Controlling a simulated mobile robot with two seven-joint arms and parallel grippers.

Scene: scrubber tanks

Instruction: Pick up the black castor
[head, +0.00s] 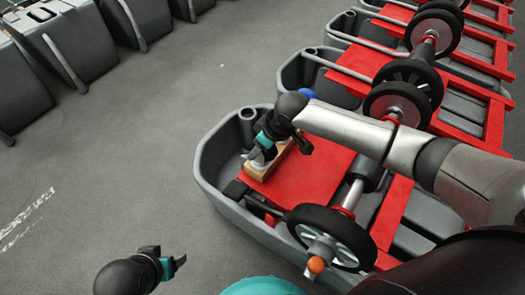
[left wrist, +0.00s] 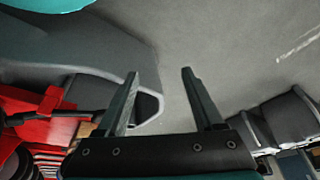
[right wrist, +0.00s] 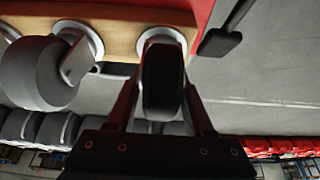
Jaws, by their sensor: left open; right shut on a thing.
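In the right wrist view, a black castor (right wrist: 163,78) is mounted by a metal fork on a wooden board (right wrist: 120,16). My right gripper (right wrist: 160,92) is shut on its wheel, one finger on each side. A grey castor (right wrist: 45,72) is on the same board, to the left. In the head view, my right gripper (head: 262,154) is over the wooden board (head: 284,158) at the end of the nearest red-topped tank (head: 232,185); the black castor cannot be made out there. My left gripper (head: 174,266) is open and empty over the floor, also in the left wrist view (left wrist: 161,75).
More tanks with red frames and black wheels (head: 402,96) stand in a row at upper right. A large wheel (head: 335,238) is on the nearest tank's near side. Grey bins (head: 75,45) stand at upper left. The floor between is clear.

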